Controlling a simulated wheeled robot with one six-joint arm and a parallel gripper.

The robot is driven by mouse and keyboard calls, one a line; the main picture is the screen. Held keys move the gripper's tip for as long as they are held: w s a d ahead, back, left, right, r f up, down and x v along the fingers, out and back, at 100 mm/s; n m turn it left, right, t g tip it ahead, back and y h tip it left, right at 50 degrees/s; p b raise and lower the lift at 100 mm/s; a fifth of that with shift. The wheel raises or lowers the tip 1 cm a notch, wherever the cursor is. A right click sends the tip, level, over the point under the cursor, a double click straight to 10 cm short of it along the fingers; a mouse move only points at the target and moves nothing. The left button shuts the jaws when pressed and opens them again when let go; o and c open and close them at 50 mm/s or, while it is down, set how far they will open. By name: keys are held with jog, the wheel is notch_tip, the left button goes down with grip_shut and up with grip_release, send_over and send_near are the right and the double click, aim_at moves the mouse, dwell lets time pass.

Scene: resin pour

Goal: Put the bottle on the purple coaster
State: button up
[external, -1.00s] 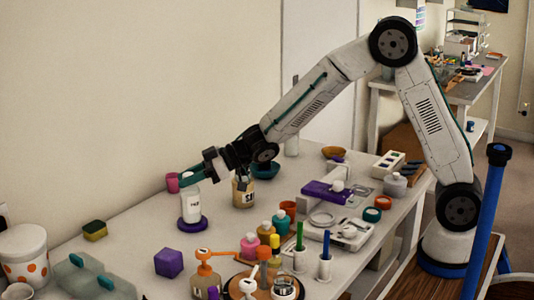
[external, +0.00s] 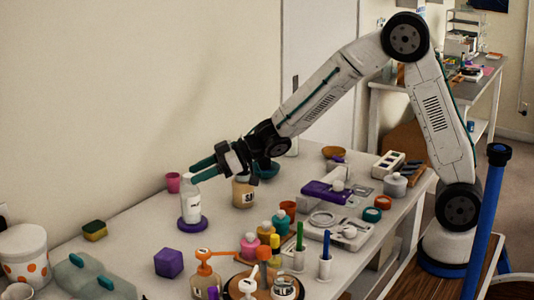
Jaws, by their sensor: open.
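A white bottle (external: 190,203) with a dark printed label stands upright on the purple coaster (external: 189,224), on the left part of the table. My gripper (external: 203,176) is open beside and a little above the bottle's top, its teal fingers pointing left. The fingers overlap the bottle's top edge in this view; whether they touch it I cannot tell.
A labelled jar (external: 243,193) stands right of the bottle, below my wrist. A pink cup (external: 173,182) is behind the bottle. A purple cube (external: 169,262) and a yellow-green sponge (external: 95,230) lie nearer. The table around the coaster is clear.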

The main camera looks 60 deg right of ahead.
jog(key=v, duration=0.8)
jog(key=shift+s+d, duration=0.2)
jog(key=shift+s, duration=0.05)
